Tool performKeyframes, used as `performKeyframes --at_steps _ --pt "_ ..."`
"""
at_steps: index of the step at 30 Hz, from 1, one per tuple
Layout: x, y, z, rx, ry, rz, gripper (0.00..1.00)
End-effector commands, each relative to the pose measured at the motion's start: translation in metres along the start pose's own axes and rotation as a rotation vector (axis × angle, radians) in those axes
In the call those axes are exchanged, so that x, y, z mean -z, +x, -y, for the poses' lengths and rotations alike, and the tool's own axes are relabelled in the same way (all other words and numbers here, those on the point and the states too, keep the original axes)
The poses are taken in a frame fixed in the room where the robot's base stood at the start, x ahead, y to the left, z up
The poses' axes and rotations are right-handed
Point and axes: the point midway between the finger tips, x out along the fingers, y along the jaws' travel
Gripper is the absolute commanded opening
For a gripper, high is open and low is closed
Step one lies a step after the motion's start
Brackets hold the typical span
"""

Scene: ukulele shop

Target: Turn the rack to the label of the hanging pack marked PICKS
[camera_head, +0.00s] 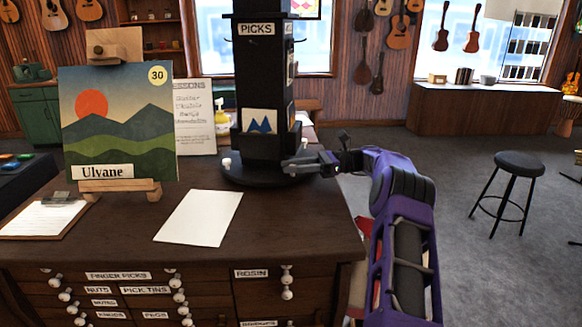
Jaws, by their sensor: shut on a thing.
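The rack (263,85) is a tall black display tower on a round base, standing upright on the counter. A white PICKS label (256,29) is on its front face near the top, facing me. A small hook shows below that label, with no pack visible on it. Other labels on the right side face are too oblique to read. A card with a blue mountain shape (259,121) sits low on the front. My gripper (291,166) reaches in from the right and is shut at the right edge of the rack's base; the exact part gripped is hidden.
The counter (150,255) holds a painting (118,125) on an easel, a clipboard (45,215), a paper sheet (199,218), a lessons sign (194,115) and a yellow bottle (221,118). Labelled drawers have protruding knobs. A stool (520,165) stands right, with open floor around it.

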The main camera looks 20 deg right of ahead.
Motion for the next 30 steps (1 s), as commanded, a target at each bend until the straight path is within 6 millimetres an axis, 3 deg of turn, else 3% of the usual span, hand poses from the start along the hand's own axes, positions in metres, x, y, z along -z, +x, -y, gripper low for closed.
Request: performKeyframes --at_steps 5,6,7,19,30 --pt "0.000 -0.001 0.000 0.001 0.001 0.000 0.00" --pt "0.000 -0.001 0.000 0.001 0.001 0.000 0.37" --pt "0.000 -0.001 0.000 0.002 0.001 0.000 0.43" --pt "-0.008 0.000 0.000 0.001 -0.002 0.000 0.43" --pt "-0.075 -0.001 0.000 0.002 -0.004 -0.001 0.43"
